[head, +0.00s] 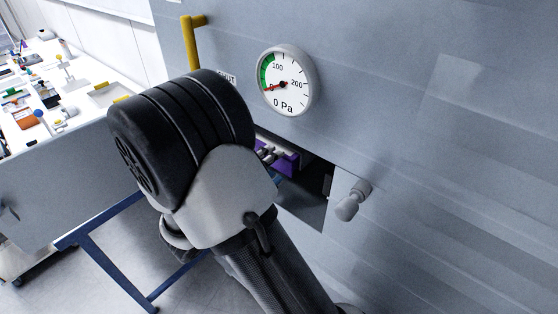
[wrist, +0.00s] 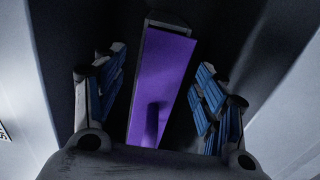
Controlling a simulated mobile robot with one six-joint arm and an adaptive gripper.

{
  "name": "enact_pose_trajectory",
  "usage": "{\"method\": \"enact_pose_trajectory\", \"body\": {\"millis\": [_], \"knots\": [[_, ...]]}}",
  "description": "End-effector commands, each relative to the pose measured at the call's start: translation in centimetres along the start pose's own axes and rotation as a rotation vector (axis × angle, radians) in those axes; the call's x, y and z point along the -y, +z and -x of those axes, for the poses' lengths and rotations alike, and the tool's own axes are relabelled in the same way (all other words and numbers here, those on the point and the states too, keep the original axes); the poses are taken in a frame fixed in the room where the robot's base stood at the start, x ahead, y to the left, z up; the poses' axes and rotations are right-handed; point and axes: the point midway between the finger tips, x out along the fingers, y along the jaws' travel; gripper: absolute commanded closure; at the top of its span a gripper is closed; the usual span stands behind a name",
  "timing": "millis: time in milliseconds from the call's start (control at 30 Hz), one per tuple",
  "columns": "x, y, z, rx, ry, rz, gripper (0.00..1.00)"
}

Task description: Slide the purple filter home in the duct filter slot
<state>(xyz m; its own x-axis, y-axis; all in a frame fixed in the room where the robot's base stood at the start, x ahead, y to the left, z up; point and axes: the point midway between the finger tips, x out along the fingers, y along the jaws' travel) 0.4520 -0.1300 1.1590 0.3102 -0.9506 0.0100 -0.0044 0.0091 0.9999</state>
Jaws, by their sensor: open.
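The purple filter (head: 284,160) shows in the head view inside the dark duct filter slot (head: 312,200), partly hidden behind my arm. In the wrist view the purple filter (wrist: 165,75) is a long purple face with a raised purple tab (wrist: 152,124) near its lower end. My gripper (wrist: 161,68) is open, its blue-padded fingers apart on either side of the filter, with dark gaps between fingers and filter. How deep the filter sits in the slot cannot be told. In the head view my arm hides most of the gripper.
A round gauge (head: 284,82) above the slot reads 0 Pa. A yellow handle (head: 193,42) is at the upper left of the duct wall, near a partly covered label. A grey knob (head: 352,200) sticks out right of the slot. A cluttered white bench (head: 88,112) stands at left.

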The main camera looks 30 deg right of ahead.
Motion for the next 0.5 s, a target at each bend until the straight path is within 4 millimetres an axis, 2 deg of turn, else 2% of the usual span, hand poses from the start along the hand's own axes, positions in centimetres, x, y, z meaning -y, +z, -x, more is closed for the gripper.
{"method": "enact_pose_trajectory", "body": {"millis": [33,200,333,500], "knots": [[0.0,-0.2,1.4,-0.008,0.001,-0.001,0.35],[0.0,-0.2,5.0,-0.006,0.002,-0.002,0.35],[0.0,-0.1,6.9,-0.004,0.001,-0.001,0.35],[-0.1,0.0,8.2,-0.001,0.002,-0.001,0.35]]}}
